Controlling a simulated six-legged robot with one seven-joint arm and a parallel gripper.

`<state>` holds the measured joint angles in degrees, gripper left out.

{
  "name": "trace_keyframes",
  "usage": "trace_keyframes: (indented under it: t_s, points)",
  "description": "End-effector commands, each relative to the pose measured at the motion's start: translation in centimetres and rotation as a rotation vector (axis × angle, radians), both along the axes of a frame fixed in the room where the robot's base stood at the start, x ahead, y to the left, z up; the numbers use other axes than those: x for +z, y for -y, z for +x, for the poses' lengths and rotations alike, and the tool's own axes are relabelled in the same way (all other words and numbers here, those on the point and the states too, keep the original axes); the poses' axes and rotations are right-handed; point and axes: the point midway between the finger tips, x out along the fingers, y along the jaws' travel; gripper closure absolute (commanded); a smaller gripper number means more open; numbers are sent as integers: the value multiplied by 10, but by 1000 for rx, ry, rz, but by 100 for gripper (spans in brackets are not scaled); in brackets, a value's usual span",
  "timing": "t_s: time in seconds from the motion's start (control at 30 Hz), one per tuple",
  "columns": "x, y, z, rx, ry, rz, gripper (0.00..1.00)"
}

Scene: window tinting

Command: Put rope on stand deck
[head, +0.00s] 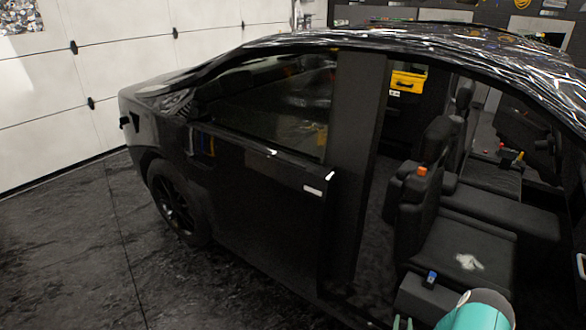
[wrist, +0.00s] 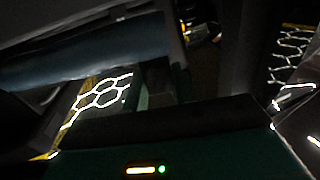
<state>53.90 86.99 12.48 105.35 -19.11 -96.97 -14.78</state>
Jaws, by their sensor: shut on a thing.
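My gripper (wrist: 162,85) shows in the dark wrist view as dark green fingers in the middle. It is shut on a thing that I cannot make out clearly. A thick, dark blue-grey shape (wrist: 88,58) runs in from the left up to the fingers; I cannot tell whether it is the rope. In the head view a teal part of my arm is at the bottom right, by the car's open rear side. I cannot pick out the rope or the stand deck for certain in either view.
A black car (head: 245,220) fills the head view. A crumpled white thing (head: 468,262) lies on its rear seat (head: 460,240), near a small blue thing (head: 431,279). A yellow box (head: 407,82) stands beyond. Open floor (head: 70,250) lies at the left.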

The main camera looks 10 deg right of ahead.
Motion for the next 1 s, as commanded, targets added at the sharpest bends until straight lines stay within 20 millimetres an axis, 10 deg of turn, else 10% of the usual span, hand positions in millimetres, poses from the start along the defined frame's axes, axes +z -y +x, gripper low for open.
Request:
trace_keyframes:
  t_s: [0.3, 0.6, 0.8, 1.0]
  points:
    - [77, -134, 76, 238, 4, 7, 98]
    - [145, -271, 100, 480, 5, -6, 98]
    - [170, -321, 98, 574, 5, -17, 98]
    - [173, -329, 96, 589, 4, -19, 98]
